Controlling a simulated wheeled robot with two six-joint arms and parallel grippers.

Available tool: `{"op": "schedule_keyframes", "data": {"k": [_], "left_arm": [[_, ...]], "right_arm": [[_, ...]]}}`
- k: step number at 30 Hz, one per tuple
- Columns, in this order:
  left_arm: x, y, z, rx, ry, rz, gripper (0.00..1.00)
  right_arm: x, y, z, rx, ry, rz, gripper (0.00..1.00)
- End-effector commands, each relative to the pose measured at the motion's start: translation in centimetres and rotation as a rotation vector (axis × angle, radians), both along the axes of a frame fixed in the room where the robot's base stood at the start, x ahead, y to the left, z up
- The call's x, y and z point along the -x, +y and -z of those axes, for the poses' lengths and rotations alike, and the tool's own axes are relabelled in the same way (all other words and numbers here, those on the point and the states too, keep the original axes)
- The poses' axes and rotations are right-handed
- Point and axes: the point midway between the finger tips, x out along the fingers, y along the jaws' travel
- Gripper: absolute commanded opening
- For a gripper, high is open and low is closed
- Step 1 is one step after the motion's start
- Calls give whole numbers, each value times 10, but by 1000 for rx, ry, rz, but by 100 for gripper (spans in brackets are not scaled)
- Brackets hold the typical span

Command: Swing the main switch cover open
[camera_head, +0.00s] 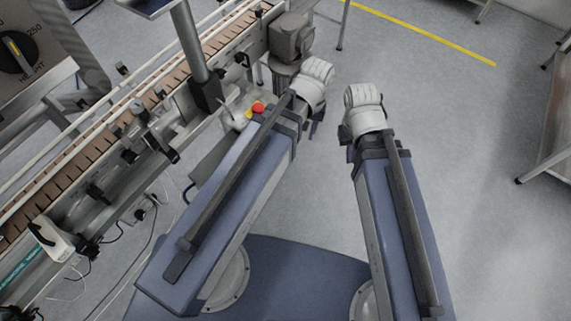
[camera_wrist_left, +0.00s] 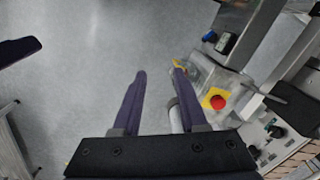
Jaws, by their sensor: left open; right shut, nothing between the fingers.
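The red stop button (camera_head: 258,107) with its yellow plate sits on the side of the filler line, left of my left arm. I cannot tell for sure which part is the main switch cover. My left gripper (camera_wrist_left: 160,88) is open and empty, its right fingertip close to that yellow part; contact is unclear. It shows only partly in the head view (camera_head: 316,122). My right gripper (camera_head: 344,135), mostly hidden by its wrist, is shut and empty.
The conveyor (camera_head: 75,165) runs diagonally along the left, with a post (camera_head: 192,50) and brackets. A motor-like unit (camera_head: 290,38) stands beyond the left wrist. A table (camera_head: 558,155) is at the far right. The floor between is clear.

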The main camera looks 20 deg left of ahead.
Motion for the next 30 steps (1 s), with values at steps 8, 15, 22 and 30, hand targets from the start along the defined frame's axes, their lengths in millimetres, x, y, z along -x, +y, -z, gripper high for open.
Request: {"op": "schedule_keyframes", "data": {"k": [8, 15, 22, 30], "left_arm": [[-42, 27, 123, 23, -26, -354, 42], [-72, 54, 206, 41, -45, -652, 42], [-91, 74, 257, 54, -55, -858, 42], [-98, 83, 273, 60, -59, -947, 42]], "right_arm": [[0, 0, 123, 1, 0, 0, 0], [0, 0, 206, 1, 0, 0, 0], [-1, 0, 257, 1, 0, 0, 0], [-1, 0, 272, 1, 0, 0, 0]]}}
